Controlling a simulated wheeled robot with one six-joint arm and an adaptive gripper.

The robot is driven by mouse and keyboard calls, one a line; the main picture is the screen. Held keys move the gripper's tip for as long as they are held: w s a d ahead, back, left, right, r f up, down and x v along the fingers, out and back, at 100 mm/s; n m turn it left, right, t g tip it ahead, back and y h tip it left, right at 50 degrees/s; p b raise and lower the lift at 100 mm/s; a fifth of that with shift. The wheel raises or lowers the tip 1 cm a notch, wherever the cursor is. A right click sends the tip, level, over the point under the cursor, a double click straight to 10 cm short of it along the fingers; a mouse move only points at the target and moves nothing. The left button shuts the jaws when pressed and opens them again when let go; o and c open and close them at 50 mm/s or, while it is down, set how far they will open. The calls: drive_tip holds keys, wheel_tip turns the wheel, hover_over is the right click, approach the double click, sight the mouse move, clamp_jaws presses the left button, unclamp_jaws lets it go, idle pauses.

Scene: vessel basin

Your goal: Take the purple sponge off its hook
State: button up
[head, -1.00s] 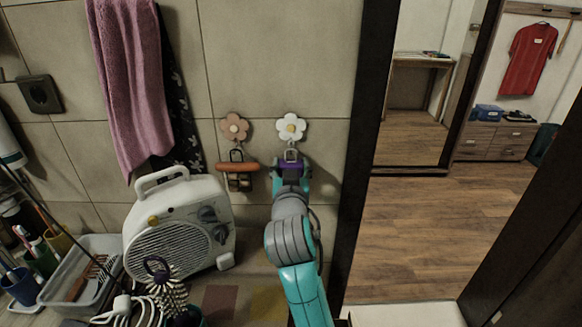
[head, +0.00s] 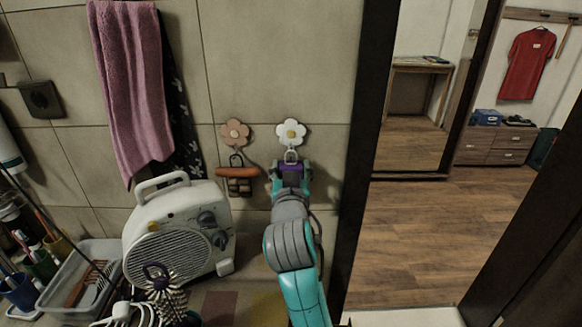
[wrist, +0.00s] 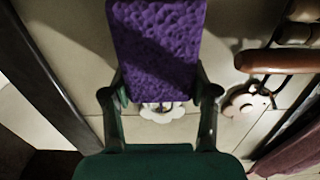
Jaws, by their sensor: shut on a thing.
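The purple sponge (head: 291,168) is between the fingers of my gripper (head: 291,175), just below the white flower hook (head: 291,132). A pale loop shows between the hook and the sponge; I cannot tell whether it still hangs on the hook. In the wrist view, the sponge (wrist: 157,40) is a porous purple block, held by the two fingers of my gripper (wrist: 160,95). The white flower hook (wrist: 165,112) shows partly behind it, between the fingers.
A brown flower hook (head: 235,131) with an orange-brown handled item (head: 238,173) hangs close on the left. A white fan heater (head: 178,232) stands below left. A pink towel (head: 130,90) hangs further left. A dark door frame (head: 360,150) rises close on the right.

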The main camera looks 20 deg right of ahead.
drive_tip(key=v, duration=0.7)
drive_tip(key=shift+s, duration=0.3)
idle(0.6)
idle(0.4)
